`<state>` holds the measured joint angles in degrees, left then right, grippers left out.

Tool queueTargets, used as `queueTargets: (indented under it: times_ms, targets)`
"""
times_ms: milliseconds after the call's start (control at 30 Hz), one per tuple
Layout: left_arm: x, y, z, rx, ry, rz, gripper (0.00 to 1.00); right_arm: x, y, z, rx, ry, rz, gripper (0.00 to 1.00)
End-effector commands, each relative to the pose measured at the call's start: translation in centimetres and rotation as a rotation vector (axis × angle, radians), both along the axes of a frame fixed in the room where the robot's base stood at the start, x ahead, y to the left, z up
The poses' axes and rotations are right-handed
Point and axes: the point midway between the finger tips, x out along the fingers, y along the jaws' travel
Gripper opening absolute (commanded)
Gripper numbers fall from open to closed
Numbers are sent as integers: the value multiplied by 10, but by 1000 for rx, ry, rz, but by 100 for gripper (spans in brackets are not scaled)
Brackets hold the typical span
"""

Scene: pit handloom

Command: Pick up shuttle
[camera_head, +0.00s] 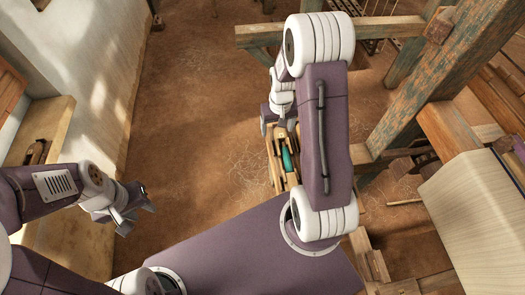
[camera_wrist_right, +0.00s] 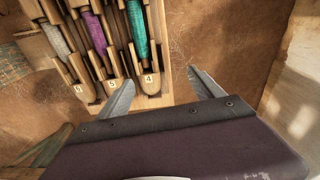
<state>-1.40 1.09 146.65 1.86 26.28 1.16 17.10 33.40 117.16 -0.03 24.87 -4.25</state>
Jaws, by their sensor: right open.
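Several wooden shuttles lie side by side in a wooden rack (camera_wrist_right: 158,101) in the right wrist view. One holds teal yarn (camera_wrist_right: 138,28) and has a tag reading 4, one holds purple yarn (camera_wrist_right: 95,33), and one holds grey yarn (camera_wrist_right: 57,40). The teal shuttle also shows in the head view (camera_head: 287,158), partly hidden by my right arm. My right gripper (camera_wrist_right: 163,90) is open and empty, its fingertips just off the near end of the teal shuttle. My left gripper (camera_head: 137,216) looks open and empty, over the floor at left, far from the rack.
A bench (camera_head: 52,130) runs along the white wall at left, with a small dark wooden item (camera_head: 37,152) on it. Loom posts and beams (camera_head: 412,110) stand right of my right arm, beside a pale cloth roll (camera_head: 478,205). The earthen floor (camera_head: 195,120) between is clear.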

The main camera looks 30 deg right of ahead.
Motion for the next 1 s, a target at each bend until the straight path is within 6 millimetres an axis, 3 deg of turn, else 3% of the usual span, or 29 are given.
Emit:
queueTargets:
  times_ms: [100,200,300,533,700,1000]
  targets:
    - [0,0,7,0,1,0,36,-18,-18,-18,21,59,-66,76]
    - [0,0,8,0,1,0,36,-26,-25,-23,28,77,-93,76]
    - [0,0,7,0,1,0,36,-27,-25,-26,28,77,-95,76]
    - [0,0,7,0,1,0,36,-27,-25,-59,28,77,-93,76]
    - [0,0,7,0,1,0,36,-28,-25,-65,28,76,-93,76]
    - [0,0,9,0,1,0,36,-33,-26,-111,28,76,-93,76]
